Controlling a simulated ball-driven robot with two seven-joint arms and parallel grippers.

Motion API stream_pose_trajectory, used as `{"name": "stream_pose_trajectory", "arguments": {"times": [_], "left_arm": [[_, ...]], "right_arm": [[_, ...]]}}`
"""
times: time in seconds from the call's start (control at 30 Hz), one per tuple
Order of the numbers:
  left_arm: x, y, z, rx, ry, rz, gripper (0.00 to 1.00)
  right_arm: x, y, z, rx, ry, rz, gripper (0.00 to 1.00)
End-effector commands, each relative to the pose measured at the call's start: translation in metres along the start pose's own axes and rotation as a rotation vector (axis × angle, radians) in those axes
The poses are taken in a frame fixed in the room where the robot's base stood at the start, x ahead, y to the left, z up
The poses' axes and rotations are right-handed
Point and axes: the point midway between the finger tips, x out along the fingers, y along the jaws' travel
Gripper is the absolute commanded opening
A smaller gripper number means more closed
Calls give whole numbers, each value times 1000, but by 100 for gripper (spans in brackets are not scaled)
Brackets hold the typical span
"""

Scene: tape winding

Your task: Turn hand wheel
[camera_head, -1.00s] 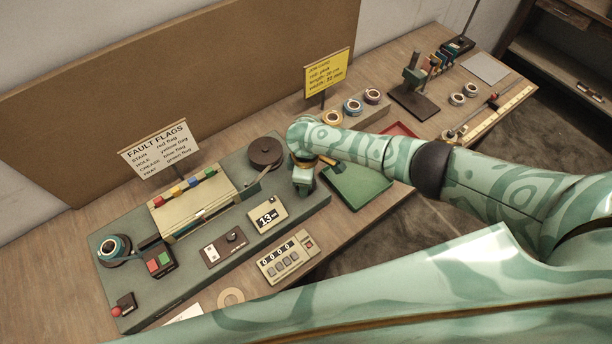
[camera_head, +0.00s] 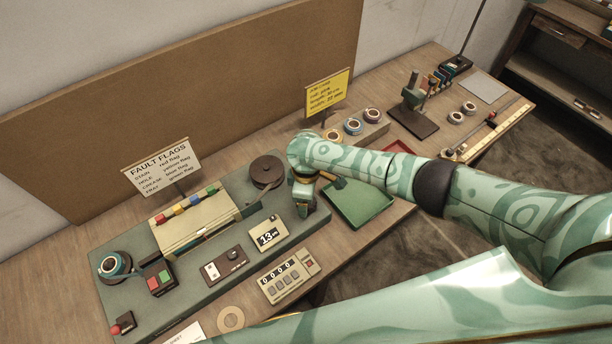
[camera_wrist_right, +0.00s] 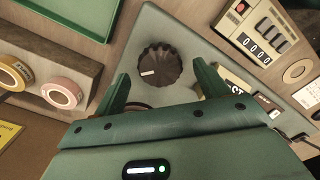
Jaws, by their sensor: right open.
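The hand wheel appears to be the dark ribbed knob (camera_wrist_right: 158,66) with a white mark on its face, in the right wrist view. It sits on the grey base plate near its corner. My right gripper (camera_wrist_right: 160,78) is open, its two fingers pointing toward the knob, one on each side of it in the picture. I cannot tell whether either finger touches it. In the head view my right gripper (camera_head: 304,198) is over the right end of the base plate (camera_head: 190,313) and hides the knob. My left gripper is not in view.
A brown disc (camera_head: 267,171) stands close to the gripper's left. A green tray (camera_head: 358,205) lies to its right. A counter box (camera_head: 289,276) reads 0000 and a display (camera_head: 268,236) reads 13. Tape rolls (camera_head: 354,126) stand behind the tray.

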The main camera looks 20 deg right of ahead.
Motion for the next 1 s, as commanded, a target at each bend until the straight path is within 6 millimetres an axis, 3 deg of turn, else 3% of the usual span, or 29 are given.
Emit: {"name": "stream_pose_trajectory", "arguments": {"times": [0.3, 0.5, 0.7, 1.0], "left_arm": [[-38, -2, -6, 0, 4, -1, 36], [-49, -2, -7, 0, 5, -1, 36], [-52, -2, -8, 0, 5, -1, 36], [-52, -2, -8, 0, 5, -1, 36]], "right_arm": [[-90, 1, -1, -1, 3, 2, 74], [-130, 0, -1, -2, 3, 2, 74], [-145, 0, -1, 0, 1, 0, 74], [-146, 0, -1, 0, 1, 0, 74]]}}
